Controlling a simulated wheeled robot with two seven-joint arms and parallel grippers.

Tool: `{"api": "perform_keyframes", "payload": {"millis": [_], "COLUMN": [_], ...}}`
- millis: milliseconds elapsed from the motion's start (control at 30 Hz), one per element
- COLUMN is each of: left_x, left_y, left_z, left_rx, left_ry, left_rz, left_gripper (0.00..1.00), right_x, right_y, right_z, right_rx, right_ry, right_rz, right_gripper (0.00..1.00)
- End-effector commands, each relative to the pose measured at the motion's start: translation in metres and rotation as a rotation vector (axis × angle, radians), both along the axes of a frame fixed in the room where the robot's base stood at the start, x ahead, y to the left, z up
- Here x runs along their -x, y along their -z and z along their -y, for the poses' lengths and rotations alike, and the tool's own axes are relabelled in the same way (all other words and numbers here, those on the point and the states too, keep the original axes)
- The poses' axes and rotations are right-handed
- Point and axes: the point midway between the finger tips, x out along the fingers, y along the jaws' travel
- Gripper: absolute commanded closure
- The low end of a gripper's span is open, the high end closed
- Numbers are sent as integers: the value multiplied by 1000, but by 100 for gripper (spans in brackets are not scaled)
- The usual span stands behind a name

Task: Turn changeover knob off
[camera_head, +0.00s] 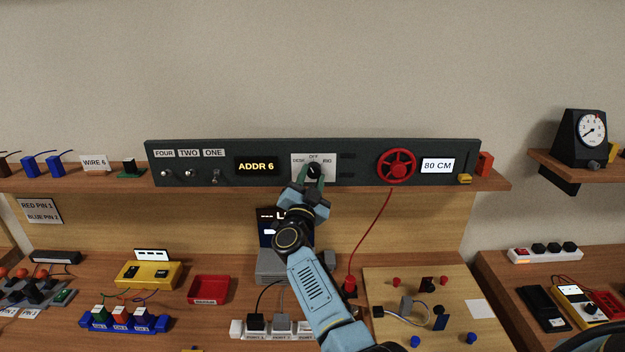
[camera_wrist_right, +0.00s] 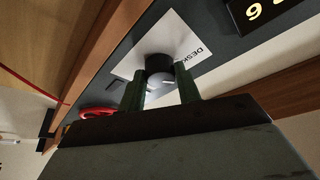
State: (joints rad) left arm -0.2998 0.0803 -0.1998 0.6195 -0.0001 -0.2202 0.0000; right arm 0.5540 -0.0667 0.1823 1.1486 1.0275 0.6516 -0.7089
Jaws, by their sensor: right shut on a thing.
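The changeover knob (camera_head: 314,169) is a small dark knob on a white label plate (camera_head: 299,160) in the middle of the dark grey panel. The plate reads DESK at left, OFF at top and a partly hidden word ending in "ING" at right. My right gripper (camera_head: 315,176) reaches up from below, its green fingers on either side of the knob and shut on it. In the right wrist view the knob (camera_wrist_right: 159,66) sits between the two fingers (camera_wrist_right: 160,88). The knob's pointer direction is hard to tell. My left gripper is not in view.
The panel (camera_head: 270,148) also carries toggle switches (camera_head: 191,174), an ADDR 6 display (camera_head: 256,166), a red handwheel (camera_head: 397,165) and an 80 CM display (camera_head: 437,166). Below, a lower bench holds a red tray (camera_head: 209,289), a yellow box (camera_head: 148,275) and a wooden board (camera_head: 450,285).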

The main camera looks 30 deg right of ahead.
Motion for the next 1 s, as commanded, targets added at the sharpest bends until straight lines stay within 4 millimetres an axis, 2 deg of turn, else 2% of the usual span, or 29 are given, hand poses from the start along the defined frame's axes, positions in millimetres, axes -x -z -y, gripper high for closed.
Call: {"api": "perform_keyframes", "payload": {"millis": [200,500,1000], "left_x": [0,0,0], "left_y": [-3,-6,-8], "left_z": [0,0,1], "left_rx": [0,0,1], "left_ry": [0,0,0], "left_rz": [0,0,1], "left_gripper": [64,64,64], "right_x": [-1,-2,-2], "right_y": [-1,-3,-3], "right_z": [-2,-3,-3], "right_rx": [-165,-323,-402], "right_ry": [-1,0,0], "right_rz": [99,197,245], "right_gripper": [90,90,90]}}
